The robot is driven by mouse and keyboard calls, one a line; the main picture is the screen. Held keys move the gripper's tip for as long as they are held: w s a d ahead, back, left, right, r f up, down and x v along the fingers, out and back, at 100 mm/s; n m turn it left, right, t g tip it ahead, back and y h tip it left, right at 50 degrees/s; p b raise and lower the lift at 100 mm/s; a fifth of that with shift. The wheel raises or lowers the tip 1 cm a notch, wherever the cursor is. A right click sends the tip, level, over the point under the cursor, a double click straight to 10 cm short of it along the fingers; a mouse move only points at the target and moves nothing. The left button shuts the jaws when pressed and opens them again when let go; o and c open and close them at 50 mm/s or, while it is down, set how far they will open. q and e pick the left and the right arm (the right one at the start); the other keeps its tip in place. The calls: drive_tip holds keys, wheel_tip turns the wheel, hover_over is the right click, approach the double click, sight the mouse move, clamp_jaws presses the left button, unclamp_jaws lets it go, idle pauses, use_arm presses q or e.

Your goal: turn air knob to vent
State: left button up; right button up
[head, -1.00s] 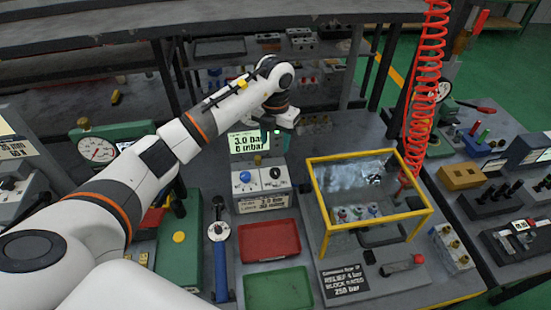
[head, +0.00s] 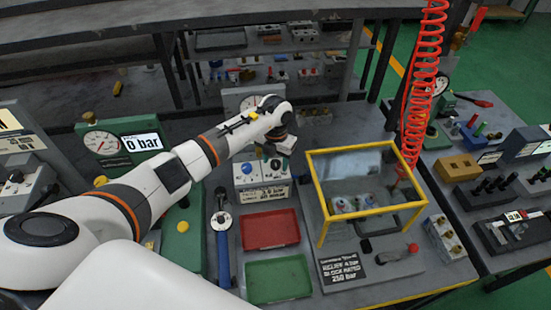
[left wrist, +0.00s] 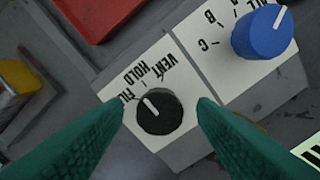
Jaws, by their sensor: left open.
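The air knob (left wrist: 158,112) is black with a white pointer, on a white plate marked VENT, HOLD and FILL in the left wrist view. Its pointer aims up and left, towards the HOLD and FILL side and away from VENT. A blue knob (left wrist: 262,34) sits beside it on the same block, also seen in the head view (head: 246,168). My left gripper (left wrist: 160,103) is open, its green fingers on either side of the black knob and apart from it. In the head view the left gripper (head: 279,151) is over the block's right part. The right gripper is not in view.
A red tray (head: 270,229) and a green tray (head: 278,279) lie in front of the block. A yellow-framed clear guard (head: 366,163) stands to the right. A green gauge unit (head: 121,144) reading 0 bar is at the left, near my arm.

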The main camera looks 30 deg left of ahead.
use_arm(q)
drive_tip(key=c, duration=1)
drive_tip(key=m+b, duration=0.4)
drive_tip(key=b, duration=0.1)
drive_tip(key=shift+w+f, duration=0.1)
drive_tip(key=shift+f, duration=0.05)
drive_tip(key=m+b, duration=0.2)
drive_tip(key=shift+m, duration=0.3)
drive_tip(key=shift+r+m+b, duration=0.2)
drive_tip(key=shift+m+b, duration=0.75)
drive_tip(key=shift+m, duration=0.25)
drive_tip(key=o, duration=1)
drive_tip(key=shift+r, duration=0.1)
